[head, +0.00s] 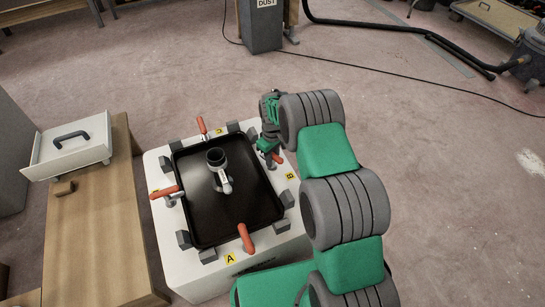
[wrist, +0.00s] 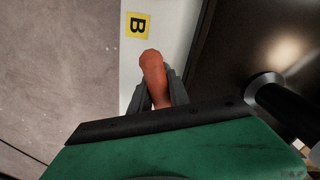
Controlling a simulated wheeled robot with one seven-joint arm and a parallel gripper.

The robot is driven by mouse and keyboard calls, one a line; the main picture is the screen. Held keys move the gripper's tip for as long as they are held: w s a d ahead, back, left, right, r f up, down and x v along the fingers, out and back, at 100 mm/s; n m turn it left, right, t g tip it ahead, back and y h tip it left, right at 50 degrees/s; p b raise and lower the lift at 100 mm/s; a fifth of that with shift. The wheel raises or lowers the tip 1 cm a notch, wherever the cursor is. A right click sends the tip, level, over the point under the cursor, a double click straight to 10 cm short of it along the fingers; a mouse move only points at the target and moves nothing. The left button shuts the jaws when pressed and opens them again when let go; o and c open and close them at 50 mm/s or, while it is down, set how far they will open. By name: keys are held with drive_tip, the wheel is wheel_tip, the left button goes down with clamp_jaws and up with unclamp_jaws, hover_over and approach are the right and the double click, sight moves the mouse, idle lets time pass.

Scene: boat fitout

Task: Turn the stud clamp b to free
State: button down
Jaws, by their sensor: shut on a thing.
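The stud clamp b has an orange-red handle (wrist: 153,74), which stands between my gripper's fingers (wrist: 158,95) in the wrist view. My gripper (head: 270,152) is shut on this handle; in the head view it reaches down at the right side of the black tray, and only a bit of the orange handle (head: 277,158) shows beside it. A yellow label B (wrist: 137,25) lies on the white rim beside the handle; it also shows in the head view (head: 290,176). The clamp's base is hidden by my gripper.
A black tray (head: 205,230) with a dark upright pipe (head: 216,158) sits on a white box (head: 165,240). Other red-handled clamps (head: 246,238) stand around its rim. A wooden bench (head: 90,240) stands at left. The floor beyond is mostly clear, with a cable and hose.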

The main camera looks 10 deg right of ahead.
drive_tip(key=m, duration=0.4)
drive_tip(key=shift+r+m+p, duration=0.1)
drive_tip(key=shift+m+p, duration=0.2)
drive_tip(key=shift+p, duration=0.05)
drive_tip(key=m, duration=0.4)
drive_tip(key=shift+m, duration=0.3)
drive_tip(key=c, duration=1.1)
unclamp_jaws()
wheel_tip(320, 180, up, 8)
drive_tip(key=p, duration=0.3)
drive_tip(key=shift+f, duration=0.2)
